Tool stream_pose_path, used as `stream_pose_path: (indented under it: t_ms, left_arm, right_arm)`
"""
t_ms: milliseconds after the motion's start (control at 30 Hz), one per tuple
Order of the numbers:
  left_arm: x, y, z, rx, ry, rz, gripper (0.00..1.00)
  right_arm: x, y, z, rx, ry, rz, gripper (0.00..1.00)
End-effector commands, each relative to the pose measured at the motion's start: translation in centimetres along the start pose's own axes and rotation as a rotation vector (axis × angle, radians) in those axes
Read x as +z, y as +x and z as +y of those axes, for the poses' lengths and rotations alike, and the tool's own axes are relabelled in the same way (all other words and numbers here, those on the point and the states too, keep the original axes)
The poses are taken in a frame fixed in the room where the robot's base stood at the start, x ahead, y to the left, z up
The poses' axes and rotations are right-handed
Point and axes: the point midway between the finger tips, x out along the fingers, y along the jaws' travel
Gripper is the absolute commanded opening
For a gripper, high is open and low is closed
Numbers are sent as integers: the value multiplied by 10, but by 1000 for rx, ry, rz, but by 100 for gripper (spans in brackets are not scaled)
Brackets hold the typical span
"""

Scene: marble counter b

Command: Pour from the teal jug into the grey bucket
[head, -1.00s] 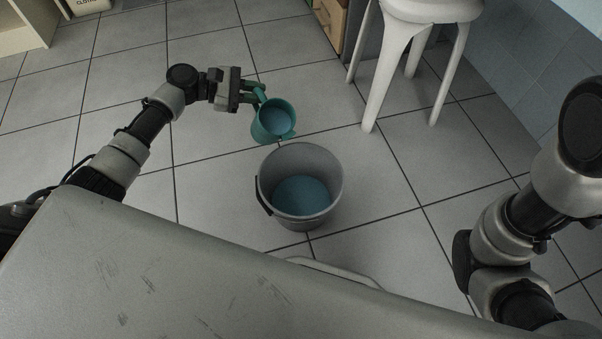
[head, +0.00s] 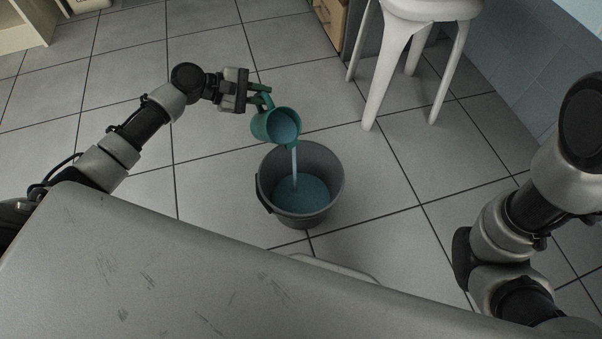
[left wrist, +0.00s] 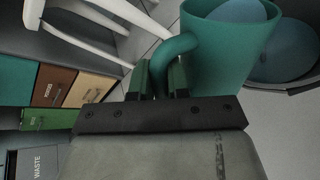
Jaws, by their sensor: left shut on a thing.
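The teal jug (head: 264,127) is tilted above the back of the grey bucket, with blue liquid inside. A thin stream of liquid runs from its lip down into the bucket. The grey bucket (head: 334,180) stands upright on the floor and holds blue liquid (head: 312,194). My left gripper (head: 256,97) is shut on the jug's handle. In the left wrist view the jug (left wrist: 228,58) fills the upper middle, its handle between the fingers (left wrist: 162,80), and part of the bucket (left wrist: 300,86) shows behind it. My right gripper is not in view; only my right arm shows.
A white stool (head: 398,50) stands behind the bucket to the right. A wooden drawer front (head: 330,18) is at the back. In the left wrist view a waste box (left wrist: 38,162) and coloured boxes (left wrist: 48,88) show at left. The tiled floor around the bucket is clear.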

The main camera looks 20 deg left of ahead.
Motion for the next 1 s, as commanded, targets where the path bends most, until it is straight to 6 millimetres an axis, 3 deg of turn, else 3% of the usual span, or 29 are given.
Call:
stream_pose_path:
  t_ms: [1000]
  left_arm:
    - [0,7,-10,3,115,75,0]
  right_arm:
    - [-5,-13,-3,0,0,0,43]
